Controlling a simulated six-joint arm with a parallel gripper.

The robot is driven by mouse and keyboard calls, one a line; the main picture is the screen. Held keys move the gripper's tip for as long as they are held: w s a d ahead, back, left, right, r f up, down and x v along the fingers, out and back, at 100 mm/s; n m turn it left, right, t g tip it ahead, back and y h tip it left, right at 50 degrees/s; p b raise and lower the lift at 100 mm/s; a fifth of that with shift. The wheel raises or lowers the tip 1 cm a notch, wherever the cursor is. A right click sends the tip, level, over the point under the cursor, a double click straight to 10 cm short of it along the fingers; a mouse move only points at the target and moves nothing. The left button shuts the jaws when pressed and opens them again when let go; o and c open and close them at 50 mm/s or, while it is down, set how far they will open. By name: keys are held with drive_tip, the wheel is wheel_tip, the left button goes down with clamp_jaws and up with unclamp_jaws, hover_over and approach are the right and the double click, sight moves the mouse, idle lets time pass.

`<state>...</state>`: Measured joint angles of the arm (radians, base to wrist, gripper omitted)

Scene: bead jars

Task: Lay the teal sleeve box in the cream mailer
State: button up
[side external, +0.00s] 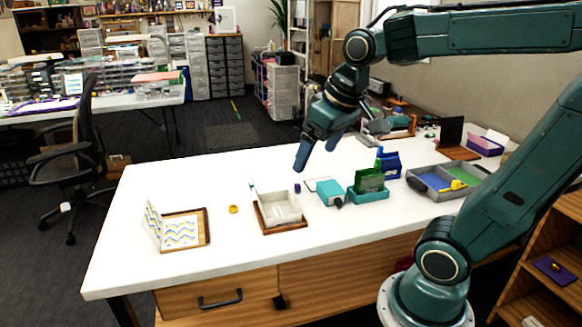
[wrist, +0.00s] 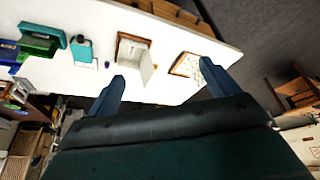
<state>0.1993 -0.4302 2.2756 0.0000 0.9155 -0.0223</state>
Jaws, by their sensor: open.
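The teal sleeve box (side external: 329,191) lies on the white table in the middle, with a small dark item at its front edge. The cream mailer (side external: 281,208) sits open on a wooden tray to its left; its inside looks empty. In the wrist view the teal box (wrist: 82,50) and the mailer (wrist: 147,66) show near the top, apart from each other. My gripper (side external: 319,152) is open and empty, held above the table behind the teal box and the mailer. Its two fingers also show wide apart in the wrist view (wrist: 162,72).
Right of the teal box stand a teal tray (side external: 369,195) with a green box (side external: 370,179) and a blue box (side external: 390,163). A grey divided tray (side external: 432,190) is further right. A wavy-patterned box (side external: 180,231) and a small yellow item (side external: 233,209) lie left. The table's front left is clear.

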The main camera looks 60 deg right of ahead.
drive_tip(key=s+a+f+n+t, duration=0.1)
drive_tip(key=s+a+n, duration=0.1)
drive_tip(key=s+a, duration=0.3)
drive_tip(key=shift+s+f+y, duration=0.4)
drive_tip(key=shift+s, duration=0.8)
drive_tip(key=shift+o, duration=0.4)
drive_tip(key=shift+w, duration=0.15)
